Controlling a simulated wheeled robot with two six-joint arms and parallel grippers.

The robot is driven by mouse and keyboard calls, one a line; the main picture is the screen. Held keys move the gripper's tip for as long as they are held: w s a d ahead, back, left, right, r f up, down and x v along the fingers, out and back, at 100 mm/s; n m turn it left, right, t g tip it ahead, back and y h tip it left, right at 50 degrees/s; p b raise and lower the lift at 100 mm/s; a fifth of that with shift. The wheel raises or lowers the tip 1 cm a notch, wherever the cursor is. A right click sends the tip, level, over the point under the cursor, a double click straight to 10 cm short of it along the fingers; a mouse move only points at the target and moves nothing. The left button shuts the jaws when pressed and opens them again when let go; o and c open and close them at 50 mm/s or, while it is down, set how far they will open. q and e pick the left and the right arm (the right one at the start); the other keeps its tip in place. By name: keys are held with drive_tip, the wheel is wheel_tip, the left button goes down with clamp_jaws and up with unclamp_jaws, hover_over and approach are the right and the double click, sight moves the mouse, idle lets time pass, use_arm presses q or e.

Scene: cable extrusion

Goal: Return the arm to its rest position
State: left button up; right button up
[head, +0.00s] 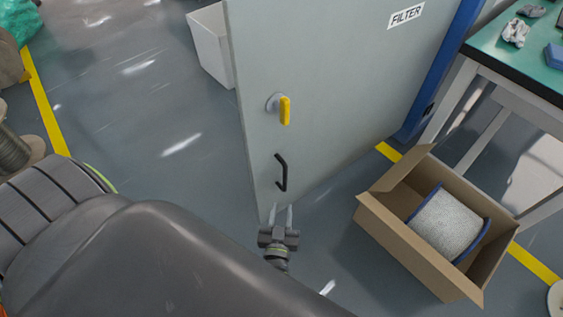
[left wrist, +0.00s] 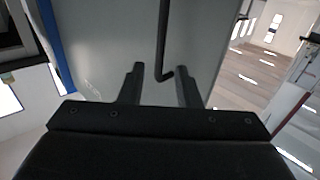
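My left gripper (head: 281,217) is low in the head view, just below the black handle (head: 281,172) of a grey cabinet door (head: 330,90). Its two fingers are apart with nothing between the tips. In the left wrist view, the gripper (left wrist: 160,80) is open, and the lower end of the handle (left wrist: 162,45) shows beyond and between its fingers. Whether the fingers touch the handle or door cannot be told for sure; a gap seems to show. My left arm (head: 170,260) fills the lower left. My right gripper is not in view.
A yellow knob (head: 284,110) sits on the door above the handle. An open cardboard box (head: 400,240) holding a spool (head: 447,224) stands right of the gripper. A green-topped table (head: 520,65) is at upper right. Clear floor (head: 160,110) lies left of the door.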

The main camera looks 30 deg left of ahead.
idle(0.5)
